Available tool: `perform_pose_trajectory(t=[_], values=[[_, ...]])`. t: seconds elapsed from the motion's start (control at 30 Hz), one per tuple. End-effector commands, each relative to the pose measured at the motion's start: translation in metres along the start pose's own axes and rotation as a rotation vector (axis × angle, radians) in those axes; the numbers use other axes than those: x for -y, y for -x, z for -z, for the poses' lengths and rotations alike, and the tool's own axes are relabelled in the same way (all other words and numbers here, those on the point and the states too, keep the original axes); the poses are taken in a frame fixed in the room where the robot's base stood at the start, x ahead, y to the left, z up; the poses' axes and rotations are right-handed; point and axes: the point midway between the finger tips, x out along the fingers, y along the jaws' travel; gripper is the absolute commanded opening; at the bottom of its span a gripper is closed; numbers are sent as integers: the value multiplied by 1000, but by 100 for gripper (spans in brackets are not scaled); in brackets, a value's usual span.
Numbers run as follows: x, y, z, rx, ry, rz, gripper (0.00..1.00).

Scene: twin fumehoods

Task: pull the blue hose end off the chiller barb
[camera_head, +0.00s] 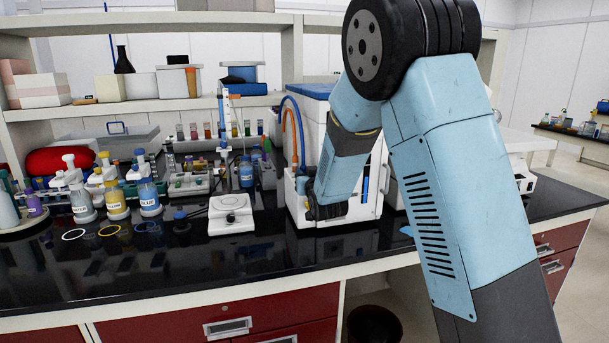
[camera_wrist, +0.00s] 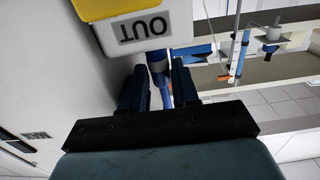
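The chiller (camera_head: 313,130) is a white box with a blue lid on the bench, left of my arm. A blue hose (camera_head: 282,104) loops over its left side. My gripper (camera_head: 318,205) is low at the chiller's front, partly hidden by my arm. In the wrist view, the blue hose (camera_wrist: 158,68) runs between the two dark fingers of my gripper (camera_wrist: 160,80), just under a label reading OUT (camera_wrist: 142,30), upside down. The fingers are close to the hose on both sides; whether they press on it is unclear. The barb is hidden.
An orange hose (camera_head: 298,125) runs beside the blue one. A white balance-like device (camera_head: 230,213) stands left of the chiller, with capped bottles (camera_head: 149,196) and racks farther left. The black bench front (camera_head: 200,275) is mostly clear.

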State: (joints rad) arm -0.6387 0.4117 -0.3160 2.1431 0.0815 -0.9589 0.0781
Motion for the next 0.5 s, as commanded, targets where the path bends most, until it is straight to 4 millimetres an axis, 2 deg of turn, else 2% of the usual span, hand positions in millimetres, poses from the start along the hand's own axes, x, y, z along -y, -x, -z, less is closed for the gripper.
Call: perform_pose_trajectory(t=[0.07, 0.37, 0.5], values=[[0, 0, 0, 0, 0, 0, 28], [-1, 0, 0, 0, 0, -1, 0], [-1, 0, 0, 0, 0, -1, 0]])
